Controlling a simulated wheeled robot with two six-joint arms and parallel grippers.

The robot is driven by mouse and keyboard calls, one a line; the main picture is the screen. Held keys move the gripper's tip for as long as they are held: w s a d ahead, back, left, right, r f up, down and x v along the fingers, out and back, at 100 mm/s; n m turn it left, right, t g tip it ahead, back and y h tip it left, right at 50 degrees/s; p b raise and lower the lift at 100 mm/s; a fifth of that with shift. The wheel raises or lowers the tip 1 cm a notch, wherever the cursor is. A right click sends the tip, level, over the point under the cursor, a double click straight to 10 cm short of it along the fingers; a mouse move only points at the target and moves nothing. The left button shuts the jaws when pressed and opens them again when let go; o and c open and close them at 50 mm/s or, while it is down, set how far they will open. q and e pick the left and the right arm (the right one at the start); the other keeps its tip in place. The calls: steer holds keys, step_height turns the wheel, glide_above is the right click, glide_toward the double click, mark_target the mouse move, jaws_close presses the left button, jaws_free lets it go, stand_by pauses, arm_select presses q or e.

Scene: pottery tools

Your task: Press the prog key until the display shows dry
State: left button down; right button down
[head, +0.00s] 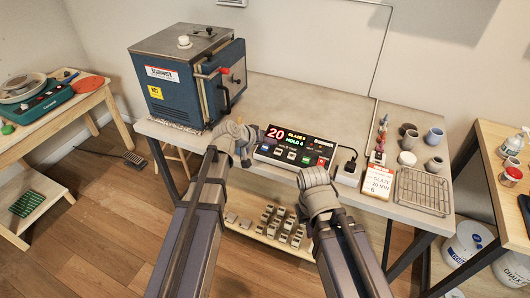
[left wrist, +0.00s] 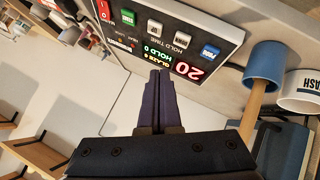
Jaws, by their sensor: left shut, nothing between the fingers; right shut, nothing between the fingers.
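The black controller box (head: 268,155) stands on the grey table. Its lit display shows a red 20, a "GLAZE" line and a "HOLD" line; none reads dry. In the left wrist view the controller (left wrist: 232,38) appears turned over, with a blue key (left wrist: 210,50), white keys and a green key (left wrist: 128,17). I cannot read which is the prog key. My left gripper (head: 247,160) is shut and empty at the controller's left end; in the wrist view its fingertips (left wrist: 160,72) lie by the display, apart from the keys. My right gripper (head: 316,176) is shut and empty in front of the controller.
A blue kiln (head: 180,90) stands behind left. A white card (head: 377,183) reading "GLAZE 20 MIN 6", a wire rack (head: 423,190) and small pots are to the right. A black plug (head: 349,166) sits beside the controller. Table space behind the controller is clear.

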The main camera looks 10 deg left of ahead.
arm_select(q)
steer(key=w+a+r+n+t, duration=0.1)
steer(key=w+a+t, duration=0.1)
steer(key=w+a, duration=0.2)
steer(key=shift+r+b, duration=0.3)
steer(key=shift+a+f, duration=0.1)
steer(key=shift+f, duration=0.05)
steer(key=b, duration=0.9)
glide_above(263, 153)
step_height(263, 153, down, 8)
steer(key=shift+s+a+f, duration=0.1)
steer(key=shift+f, duration=0.05)
steer(key=shift+f, duration=0.1)
stand_by(1.2)
steer(key=shift+f, duration=0.3)
steer(key=shift+w+f+b, duration=0.2)
steer(key=shift+f+b, duration=0.15)
steer(key=shift+b, duration=0.25)
stand_by(0.5)
steer(key=shift+r, duration=0.1)
steer(key=shift+s+r+p, duration=0.2)
steer(key=shift+r+p, duration=0.45)
steer(key=shift+p, duration=0.15)
